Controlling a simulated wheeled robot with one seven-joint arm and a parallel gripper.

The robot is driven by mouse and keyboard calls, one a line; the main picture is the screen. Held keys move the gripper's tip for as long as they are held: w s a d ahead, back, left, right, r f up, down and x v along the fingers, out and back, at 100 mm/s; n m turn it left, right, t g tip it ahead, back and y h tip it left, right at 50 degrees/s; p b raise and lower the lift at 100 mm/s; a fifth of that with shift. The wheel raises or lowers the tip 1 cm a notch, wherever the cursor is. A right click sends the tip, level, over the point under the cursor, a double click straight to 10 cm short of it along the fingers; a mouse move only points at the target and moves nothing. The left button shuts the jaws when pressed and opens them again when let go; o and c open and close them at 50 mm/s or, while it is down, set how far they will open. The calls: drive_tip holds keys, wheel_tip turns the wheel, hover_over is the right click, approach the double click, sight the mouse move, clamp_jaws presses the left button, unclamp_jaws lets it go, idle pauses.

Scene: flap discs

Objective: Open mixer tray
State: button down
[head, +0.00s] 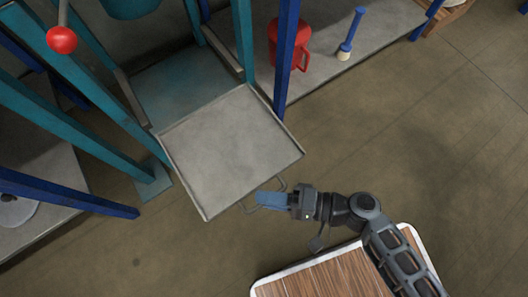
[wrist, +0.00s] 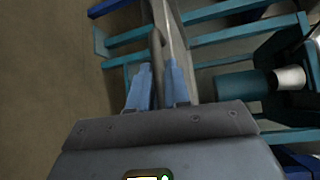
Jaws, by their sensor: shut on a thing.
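The mixer tray (head: 230,150) is a flat, shallow grey tray that sticks out of the teal mixer frame (head: 243,40) in the head view. Its thin metal handle (head: 280,184) is on the front edge, facing my gripper (head: 262,199). My gripper's blue fingers are shut on the handle, which also shows between the fingertips in the wrist view (wrist: 157,45). The tray's edge (wrist: 176,30) runs upward beside the fingers in the wrist view. The middle of the handle is partly hidden by the fingers in the head view.
A blue post (head: 286,55) stands close to the tray's right corner. A grey shelf (head: 375,30) behind it holds a red jug (head: 298,45) and a blue-handled brush (head: 351,35). A red knob (head: 62,40) is at upper left. The floor (head: 420,150) to the right is clear.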

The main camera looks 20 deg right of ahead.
drive_tip(key=c, duration=1.2)
unclamp_jaws()
drive_tip(key=p+v, duration=0.1)
drive_tip(key=v, duration=0.7)
drive_tip(key=shift+p, duration=0.3)
drive_tip(key=shift+f, duration=0.15)
